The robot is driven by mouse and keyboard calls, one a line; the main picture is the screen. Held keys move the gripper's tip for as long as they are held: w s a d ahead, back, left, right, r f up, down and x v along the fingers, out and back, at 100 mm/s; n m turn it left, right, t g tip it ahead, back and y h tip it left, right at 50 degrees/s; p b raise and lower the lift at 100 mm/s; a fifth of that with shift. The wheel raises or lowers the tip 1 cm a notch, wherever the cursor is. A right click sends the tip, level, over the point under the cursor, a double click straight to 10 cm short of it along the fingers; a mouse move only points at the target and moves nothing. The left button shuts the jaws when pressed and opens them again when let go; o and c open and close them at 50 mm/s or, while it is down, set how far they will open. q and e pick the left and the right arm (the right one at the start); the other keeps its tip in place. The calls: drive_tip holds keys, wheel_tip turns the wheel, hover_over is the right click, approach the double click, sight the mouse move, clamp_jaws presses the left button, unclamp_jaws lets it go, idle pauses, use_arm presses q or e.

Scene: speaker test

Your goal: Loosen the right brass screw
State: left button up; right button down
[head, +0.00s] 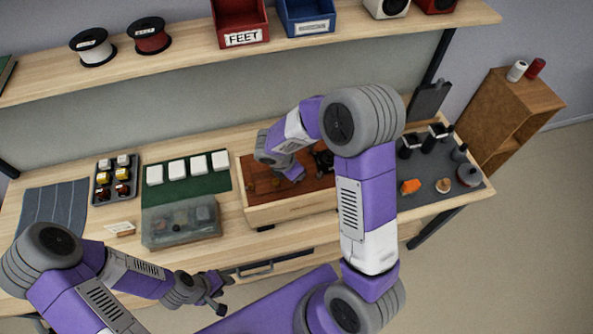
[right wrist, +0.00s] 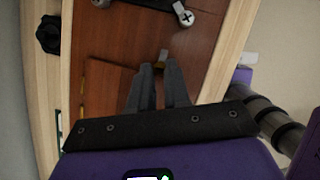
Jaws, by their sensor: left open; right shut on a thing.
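The reddish-brown wooden panel lies in an open pale wooden speaker box (head: 290,212) on the bench. My right gripper (head: 294,177) reaches down into the box. In the right wrist view its two fingers (right wrist: 161,72) are closed on the right brass screw (right wrist: 161,57), whose small end shows between the tips. Another brass piece (right wrist: 82,112) shows by the panel's edge, and brass spots (head: 275,182) show left of the gripper in the head view. My left gripper (head: 214,294) is open and empty in front of the bench, away from the box.
A silver cross-head screw (right wrist: 187,18) and dark part lie beyond the fingers. Left of the box are a translucent case (head: 180,222), a green mat (head: 213,182) with white blocks and a dark tray (head: 103,192). A grey mat (head: 425,203) with several items lies right.

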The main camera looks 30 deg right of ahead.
drive_tip(key=c, duration=1.1)
unclamp_jaws()
drive_tip(key=shift+r, duration=0.1)
drive_tip(key=v, duration=0.7)
drive_tip(key=shift+r+p, duration=0.2)
drive_tip(key=shift+p, duration=0.25)
drive_tip(key=shift+a, duration=0.15)
